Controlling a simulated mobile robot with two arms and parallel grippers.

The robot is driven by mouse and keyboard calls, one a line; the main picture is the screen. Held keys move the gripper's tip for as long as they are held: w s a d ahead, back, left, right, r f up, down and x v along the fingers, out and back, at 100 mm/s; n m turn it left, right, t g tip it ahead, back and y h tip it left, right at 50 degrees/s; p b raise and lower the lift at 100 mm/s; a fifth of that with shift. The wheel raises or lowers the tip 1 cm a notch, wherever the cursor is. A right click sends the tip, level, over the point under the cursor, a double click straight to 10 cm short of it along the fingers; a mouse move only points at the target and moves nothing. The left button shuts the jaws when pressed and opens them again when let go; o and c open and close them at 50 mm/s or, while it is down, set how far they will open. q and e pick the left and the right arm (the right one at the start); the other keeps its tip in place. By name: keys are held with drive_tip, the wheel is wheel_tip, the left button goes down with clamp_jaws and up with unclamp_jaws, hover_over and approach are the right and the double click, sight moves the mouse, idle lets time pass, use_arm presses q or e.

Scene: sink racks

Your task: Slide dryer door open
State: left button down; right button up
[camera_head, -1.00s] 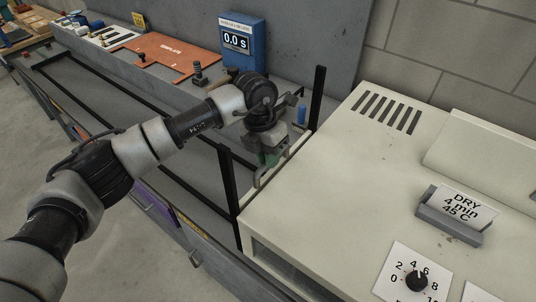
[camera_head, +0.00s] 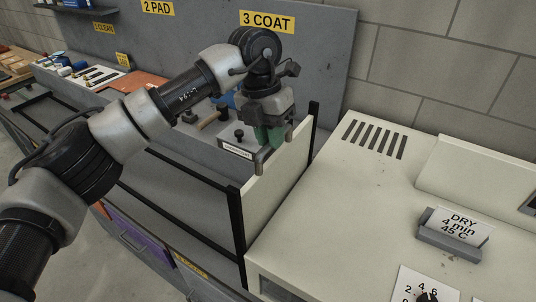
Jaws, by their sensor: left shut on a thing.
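The dryer (camera_head: 380,200) is the cream cabinet on the right. Its door (camera_head: 282,172) is a flat cream panel standing upright between two black rails at the cabinet's left end, well above the cabinet top. My left gripper (camera_head: 268,142) is at the door's upper edge, shut on its grey handle (camera_head: 262,160). The green finger pads partly hide the handle. The dryer's opening below the door is mostly out of sight from this angle. My right gripper is not in view.
The black rails (camera_head: 237,235) flank the door. A small box with a black knob (camera_head: 238,140) stands behind it. A card holder marked DRY (camera_head: 450,240) and a dial (camera_head: 428,297) are on the dryer. A grey wall panel with yellow labels (camera_head: 267,21) rises behind.

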use_arm(q)
wheel_tip(320, 180, up, 2)
drive_tip(key=shift+r, duration=0.1)
drive_tip(key=c, duration=1.1)
unclamp_jaws()
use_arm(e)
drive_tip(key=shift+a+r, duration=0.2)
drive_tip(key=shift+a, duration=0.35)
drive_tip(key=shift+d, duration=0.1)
use_arm(q)
drive_tip(key=shift+w+a+r, duration=0.1)
drive_tip(key=shift+r, duration=0.3)
wheel_tip(320, 180, up, 10)
drive_tip(key=w+a+b, duration=0.1)
drive_tip(key=b, duration=0.2)
drive_tip(key=shift+a+f, duration=0.15)
drive_tip(key=shift+a, duration=0.1)
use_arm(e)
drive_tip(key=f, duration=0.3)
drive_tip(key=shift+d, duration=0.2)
